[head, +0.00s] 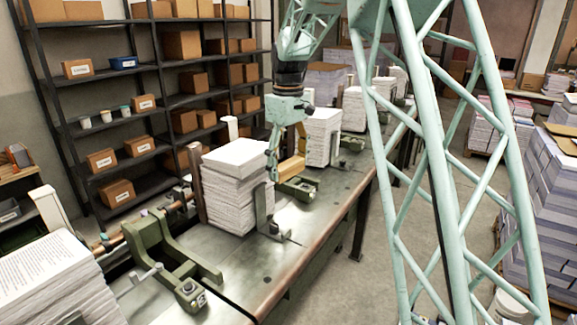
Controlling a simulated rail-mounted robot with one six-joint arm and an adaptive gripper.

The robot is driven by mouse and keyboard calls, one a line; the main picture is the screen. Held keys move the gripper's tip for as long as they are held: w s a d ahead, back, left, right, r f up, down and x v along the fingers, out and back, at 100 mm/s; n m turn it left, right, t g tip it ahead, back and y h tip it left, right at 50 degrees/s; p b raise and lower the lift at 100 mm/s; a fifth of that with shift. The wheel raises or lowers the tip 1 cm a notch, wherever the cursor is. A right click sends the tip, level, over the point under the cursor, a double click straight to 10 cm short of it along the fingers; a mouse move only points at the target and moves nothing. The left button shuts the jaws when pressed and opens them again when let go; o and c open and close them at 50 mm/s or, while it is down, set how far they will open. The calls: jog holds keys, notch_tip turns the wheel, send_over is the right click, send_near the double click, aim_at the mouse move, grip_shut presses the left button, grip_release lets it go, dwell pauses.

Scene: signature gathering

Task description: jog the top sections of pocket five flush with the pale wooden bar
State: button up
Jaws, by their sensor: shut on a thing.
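My gripper (287,158) hangs above the long bench between two stacks of printed sections. It is shut on the pale wooden bar (293,167), which sits low between its fingers. The nearer stack (236,195) stands just left of the bar, and its top sections (236,154) look skewed and overhang the pile a little. Another stack (321,138) stands behind and to the right of the gripper. I cannot read pocket numbers, so I cannot tell which stack is pocket five. Whether the bar touches either stack is unclear.
The green metal bench (262,262) runs diagonally, with upright guides (262,208) and green brackets (165,250) by the stacks. A large stack (55,285) stands front left. Shelves with cardboard boxes (182,45) line the back. The aisle floor (350,285) right of the bench is clear.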

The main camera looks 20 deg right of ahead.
jog(key=shift+w+a, duration=0.1)
jog(key=shift+a, duration=0.05)
dwell(0.4)
jog(key=w+a+p, duration=0.2)
jog(key=w+a, duration=0.2)
jog(key=w, duration=0.1)
jog(key=shift+w+a+p, duration=0.25)
jog(key=shift+a+p, duration=0.05)
jog(key=shift+a, duration=0.05)
dwell(0.5)
jog(key=shift+w+a+p, duration=0.9)
jog(key=shift+w+a, duration=0.15)
jog(key=shift+w, duration=0.15)
dwell(0.6)
jog(key=shift+s+d+r, duration=0.1)
jog(key=shift+s, duration=0.05)
jog(key=s+d+r, duration=0.2)
jog(key=s+d, duration=0.1)
jog(key=s, duration=0.1)
jog(key=shift+s+d+b, duration=0.15)
jog(key=shift+d+b, duration=0.15)
jog(key=shift+d, duration=0.1)
dwell(0.8)
dwell(0.3)
